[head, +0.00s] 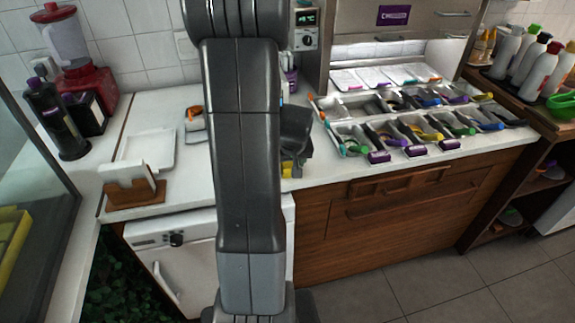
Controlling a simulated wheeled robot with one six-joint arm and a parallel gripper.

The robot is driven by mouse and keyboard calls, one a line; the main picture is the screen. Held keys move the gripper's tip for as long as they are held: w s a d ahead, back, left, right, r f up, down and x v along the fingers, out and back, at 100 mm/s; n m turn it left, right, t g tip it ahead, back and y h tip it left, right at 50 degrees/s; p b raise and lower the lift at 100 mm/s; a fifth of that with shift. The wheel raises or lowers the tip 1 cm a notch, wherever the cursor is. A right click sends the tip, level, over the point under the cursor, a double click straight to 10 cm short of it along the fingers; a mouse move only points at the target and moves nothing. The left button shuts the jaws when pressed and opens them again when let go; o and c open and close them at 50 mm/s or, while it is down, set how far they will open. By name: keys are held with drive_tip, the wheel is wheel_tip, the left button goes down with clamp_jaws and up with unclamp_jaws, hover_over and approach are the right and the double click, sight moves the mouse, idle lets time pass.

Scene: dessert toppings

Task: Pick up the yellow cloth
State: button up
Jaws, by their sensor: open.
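A small yellow patch (287,172), which looks like the yellow cloth, shows at the counter's front edge just right of my arm. Most of it is hidden behind my arm and gripper. My gripper (292,157) is the dark shape just above and over this patch, partly covered by my arm. It is open. Whether its fingers touch the cloth or stay above it, I cannot tell.
Topping trays (430,112) with several coloured scoops fill the counter's right side. A white tray (150,148) and a wooden holder (137,193) stand left of my arm. A red blender (85,85) and dark bottle (55,120) stand further left. Bottles (530,55) crowd the right shelf.

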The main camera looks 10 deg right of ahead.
drive_tip(key=shift+w+f, duration=0.3)
drive_tip(key=shift+f, duration=0.35)
drive_tip(key=c, duration=1)
drive_tip(key=shift+c, duration=0.2)
wheel_tip(320, 180, up, 10)
drive_tip(key=shift+r, duration=0.1)
drive_tip(key=shift+c, duration=0.2)
